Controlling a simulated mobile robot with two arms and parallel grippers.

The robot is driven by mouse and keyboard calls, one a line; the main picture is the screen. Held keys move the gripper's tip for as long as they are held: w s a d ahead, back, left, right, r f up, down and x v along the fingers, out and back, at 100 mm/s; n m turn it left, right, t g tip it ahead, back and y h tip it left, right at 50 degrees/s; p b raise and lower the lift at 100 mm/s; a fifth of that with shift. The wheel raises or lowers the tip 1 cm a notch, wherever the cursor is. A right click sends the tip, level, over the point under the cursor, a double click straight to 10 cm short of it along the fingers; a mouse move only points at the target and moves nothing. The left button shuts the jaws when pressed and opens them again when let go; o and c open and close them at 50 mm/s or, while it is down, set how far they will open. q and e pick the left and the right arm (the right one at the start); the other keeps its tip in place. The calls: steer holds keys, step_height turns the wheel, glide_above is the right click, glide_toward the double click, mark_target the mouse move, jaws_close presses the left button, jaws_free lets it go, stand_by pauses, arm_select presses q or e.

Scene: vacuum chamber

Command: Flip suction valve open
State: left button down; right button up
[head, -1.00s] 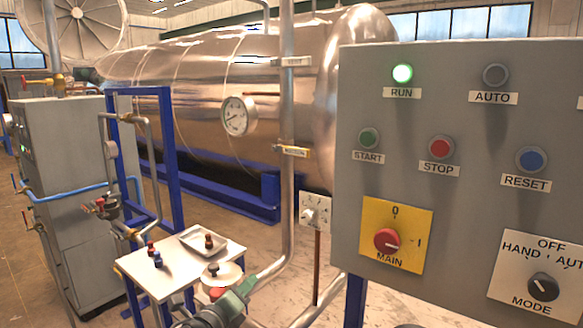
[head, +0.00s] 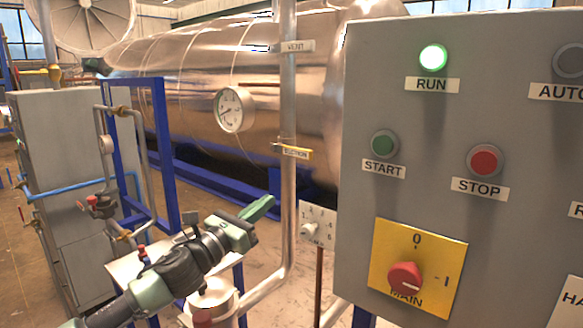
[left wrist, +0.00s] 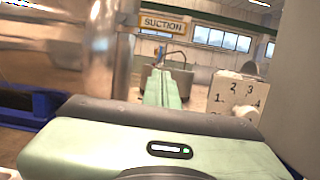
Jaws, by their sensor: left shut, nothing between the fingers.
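The suction valve's place is marked by a yellowish SUCTION label (head: 293,152) on the vertical steel pipe (head: 287,100). The label also reads clearly in the left wrist view (left wrist: 163,24); the valve's lever position cannot be made out. My left gripper (head: 262,207) is shut and empty, its green fingers pointing up and right, below and left of the label and apart from it. In the left wrist view its closed fingers (left wrist: 165,88) point forward, below the label. My right gripper is not in view.
A grey control panel (head: 360,195) with a lit green RUN lamp (head: 433,57) stands close on the right. A small numbered dial plate (head: 317,222) is right of the pipe. A large steel tank (head: 190,85) and a blue frame (head: 160,150) are behind. A white table (head: 125,262) is partly hidden by my arm.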

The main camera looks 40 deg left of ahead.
mark_target(290, 151)
arm_select(q)
steer(key=w+r+p, duration=0.6)
steer(key=w+p, duration=0.1)
steer(key=w, duration=0.3)
steer(key=shift+d, duration=0.3)
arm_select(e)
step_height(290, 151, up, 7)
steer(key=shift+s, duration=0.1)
arm_select(q)
steer(key=shift+r, duration=0.1)
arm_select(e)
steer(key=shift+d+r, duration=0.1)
arm_select(q)
steer(key=shift+d+r+n+p, duration=0.1)
steer(key=shift+r+n+p, duration=0.15)
steer(key=shift+n, duration=0.25)
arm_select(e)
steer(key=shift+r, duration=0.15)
